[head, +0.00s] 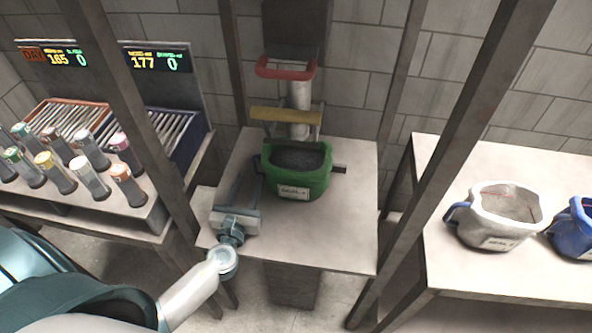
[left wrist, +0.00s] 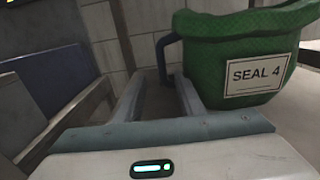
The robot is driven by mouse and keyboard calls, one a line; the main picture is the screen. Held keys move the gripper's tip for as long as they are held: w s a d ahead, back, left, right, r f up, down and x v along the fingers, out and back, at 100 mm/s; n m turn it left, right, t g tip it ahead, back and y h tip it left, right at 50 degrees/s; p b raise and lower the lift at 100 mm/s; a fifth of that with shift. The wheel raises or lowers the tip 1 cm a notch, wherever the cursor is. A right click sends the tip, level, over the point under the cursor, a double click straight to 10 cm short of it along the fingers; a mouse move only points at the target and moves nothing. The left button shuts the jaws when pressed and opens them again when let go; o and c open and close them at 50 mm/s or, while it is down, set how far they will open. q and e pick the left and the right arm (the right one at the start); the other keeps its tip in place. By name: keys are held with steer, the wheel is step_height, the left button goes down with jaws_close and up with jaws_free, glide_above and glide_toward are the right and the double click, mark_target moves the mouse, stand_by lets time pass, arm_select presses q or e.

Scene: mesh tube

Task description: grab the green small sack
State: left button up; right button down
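The green sack (head: 312,184) stands upright on the middle table, open at the top, with a dark fill and a white label. It shows large in the left wrist view (left wrist: 222,62), where its label reads SEAL 4. Its blue-grey handle (left wrist: 163,55) sticks out on its left side. My left gripper (head: 246,182) is just left of the sack. In the left wrist view its two fingers (left wrist: 160,86) are apart, with the handle in line with the gap between them. I cannot tell whether they touch it. My right gripper is not in view.
A stand with a yellow bar (head: 286,116) and a red handle (head: 286,67) rises behind the sack. A white sack (head: 487,237) and a blue sack (head: 577,238) stand on the right table. Grey posts flank the middle table. Several capped tubes (head: 90,150) stand on the left.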

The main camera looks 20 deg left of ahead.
mark_target(254, 171)
arm_select(q)
steer(key=shift+w, duration=0.3)
steer(key=shift+w+a+r+p, duration=0.1)
steer(key=shift+w+r+p, duration=0.1)
steer(key=shift+w+p, duration=0.45)
steer(key=shift+p+x, duration=0.3)
steer(key=shift+x, duration=1.6)
steer(key=shift+f, duration=0.15)
jaws_close()
